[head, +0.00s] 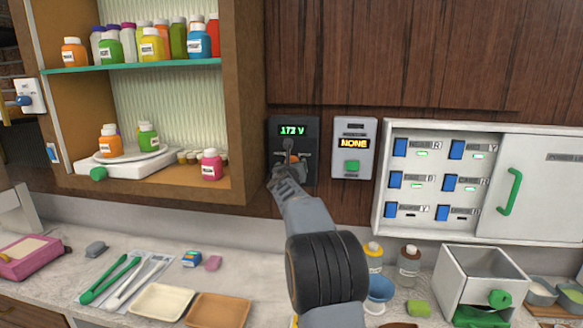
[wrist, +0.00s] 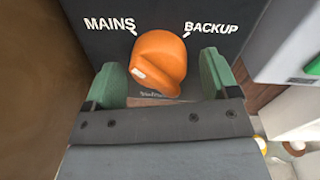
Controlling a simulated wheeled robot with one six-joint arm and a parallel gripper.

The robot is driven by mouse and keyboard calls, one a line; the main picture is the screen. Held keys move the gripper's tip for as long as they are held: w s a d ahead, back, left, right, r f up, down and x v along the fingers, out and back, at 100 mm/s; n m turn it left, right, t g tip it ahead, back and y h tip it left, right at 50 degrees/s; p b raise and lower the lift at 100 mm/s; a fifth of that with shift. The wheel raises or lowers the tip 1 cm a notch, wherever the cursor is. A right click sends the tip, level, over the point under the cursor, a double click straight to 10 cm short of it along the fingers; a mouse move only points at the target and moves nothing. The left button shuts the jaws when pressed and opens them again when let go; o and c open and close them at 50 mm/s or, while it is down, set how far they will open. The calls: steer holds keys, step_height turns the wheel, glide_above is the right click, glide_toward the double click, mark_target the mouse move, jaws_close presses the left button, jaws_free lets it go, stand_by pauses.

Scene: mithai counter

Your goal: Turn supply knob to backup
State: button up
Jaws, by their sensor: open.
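The orange supply knob (wrist: 160,62) sits on a dark panel (wrist: 85,45) between the white words MAINS at left and BACKUP at right. Its white mark shows at its lower left, on the MAINS side. My gripper (wrist: 158,66) is open, with one green finger on each side of the knob. I see gaps between the fingers and the knob. In the head view, the panel (head: 309,172) has a green display (head: 292,131) that seems to read 172 V. There my gripper (head: 288,170) hides most of the knob (head: 292,158).
Right of the panel is a grey box (head: 353,130) reading NONE with a green button (head: 352,166). Further right is a white breaker cabinet (head: 380,215) with blue switches. A wooden shelf (head: 235,100) with bottles stands close at left. The counter below holds trays and tools.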

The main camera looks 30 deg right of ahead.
steer(key=c, duration=0.9)
steer(key=shift+f+m+b, duration=0.1)
steer(key=shift+m+b, duration=0.2)
steer(key=shift+b, duration=0.2)
steer(key=m+b, duration=0.2)
steer(key=shift+f+b, duration=0.15)
steer(key=shift+b, duration=0.15)
steer(key=m+b, duration=0.4)
steer(key=m, duration=0.1)
steer(key=shift+w+a+m+b, duration=0.1)
steer(key=shift+a+m+b, duration=0.05)
steer(key=shift+m+b, duration=0.2)
steer(key=m+b, duration=0.3)
steer(key=m, duration=0.2)
steer(key=shift+m+h, duration=0.35)
steer(key=shift+h, duration=0.05)
steer(key=m, duration=0.1)
steer(key=m+b, duration=0.1)
steer(key=m, duration=0.1)
steer(key=m+b, duration=0.1)
steer(key=shift+w+a+r+h, duration=0.1)
steer(key=shift+r+h, duration=0.2)
steer(key=shift+m, duration=0.5)
